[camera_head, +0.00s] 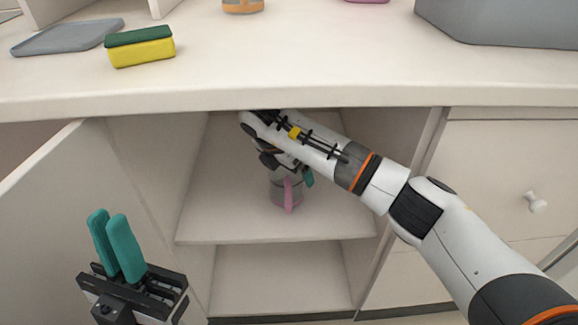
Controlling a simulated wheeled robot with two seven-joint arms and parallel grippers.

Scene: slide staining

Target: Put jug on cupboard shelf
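The jug (278,186), clear or greyish with a pink handle facing me, stands upright on the upper cupboard shelf (225,225). My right arm reaches into the cupboard from the right. My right gripper (294,178) is at the jug's upper part, and one teal finger shows at the jug's right side. The arm and wrist hide the jug's top and the other finger, so its grip cannot be made out. My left gripper (112,222) is at the lower left in front of the cupboard, empty, its teal fingers close together.
The cupboard door (60,215) stands open at the left. On the counter (300,60) above are a green and yellow sponge (141,47), a grey tray (68,37) and a grey bin (505,22). The lower compartment (280,275) looks empty.

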